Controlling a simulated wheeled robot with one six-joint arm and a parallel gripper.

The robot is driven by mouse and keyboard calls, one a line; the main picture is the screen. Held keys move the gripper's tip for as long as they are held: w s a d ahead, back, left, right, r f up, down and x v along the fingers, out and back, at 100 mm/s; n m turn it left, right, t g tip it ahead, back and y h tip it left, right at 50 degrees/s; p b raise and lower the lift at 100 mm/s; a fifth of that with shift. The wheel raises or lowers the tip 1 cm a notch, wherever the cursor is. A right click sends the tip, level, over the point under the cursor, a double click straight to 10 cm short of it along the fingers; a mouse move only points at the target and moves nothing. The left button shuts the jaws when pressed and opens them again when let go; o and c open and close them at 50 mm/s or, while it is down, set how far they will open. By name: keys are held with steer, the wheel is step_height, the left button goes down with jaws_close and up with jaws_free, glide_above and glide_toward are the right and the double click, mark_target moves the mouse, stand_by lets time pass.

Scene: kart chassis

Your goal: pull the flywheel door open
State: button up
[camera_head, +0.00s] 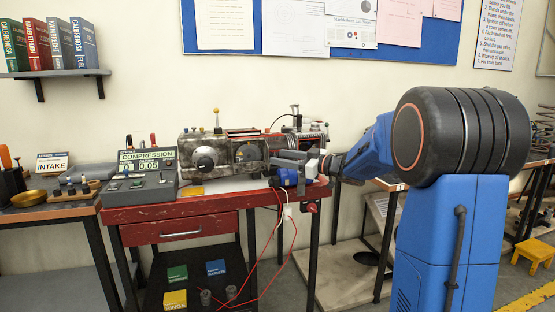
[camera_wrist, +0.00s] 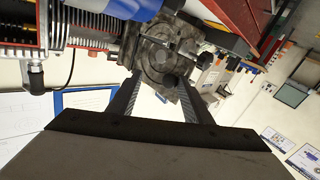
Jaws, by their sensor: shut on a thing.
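In the wrist view, a grey, worn metal cover with a round raised face, which looks like the flywheel door (camera_wrist: 160,60), sits at the end of the engine. My gripper (camera_wrist: 163,88) reaches it from below, with a dark finger on each side. It is shut on a part at the cover's near edge; the exact contact is hard to see. In the head view, the engine (camera_head: 205,157) stands on a red cart, and my gripper (camera_head: 290,158) is at its right end. The door itself is not clear there, partly hidden by my gripper.
A grey compression meter box (camera_head: 142,188) stands left of the engine on the red cart (camera_head: 180,212). Red wires (camera_head: 272,240) hang from the cart's front. A shelf of manuals (camera_head: 55,73) is on the wall. A yellow stool (camera_head: 533,248) stands far right.

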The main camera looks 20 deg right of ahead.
steer(key=shift+w+d+n+g+y, duration=0.2)
steer(key=shift+w+d+n+y, duration=0.05)
steer(key=shift+d, duration=0.3)
steer(key=shift+w+d+n+g+y, duration=0.2)
steer(key=shift+d+n+y, duration=0.05)
steer(key=shift+d, duration=0.25)
steer(key=shift+o, duration=1.4)
steer(key=shift+w+d+r, duration=0.1)
steer(key=shift+w+d, duration=0.1)
steer(key=shift+d, duration=0.3)
steer(key=shift+o, duration=0.2)
steer(key=o, duration=0.9)
steer(key=shift+w, duration=0.1)
steer(key=shift+c, duration=0.2)
steer(key=shift+a, duration=0.1)
steer(key=shift+f, duration=0.2)
steer(key=shift+c, duration=0.7)
steer(key=shift+s+d, duration=0.35)
steer(key=shift+s, duration=0.1)
steer(key=shift+c, duration=0.8)
steer(key=v, duration=1.6)
steer(key=shift+s, duration=0.2)
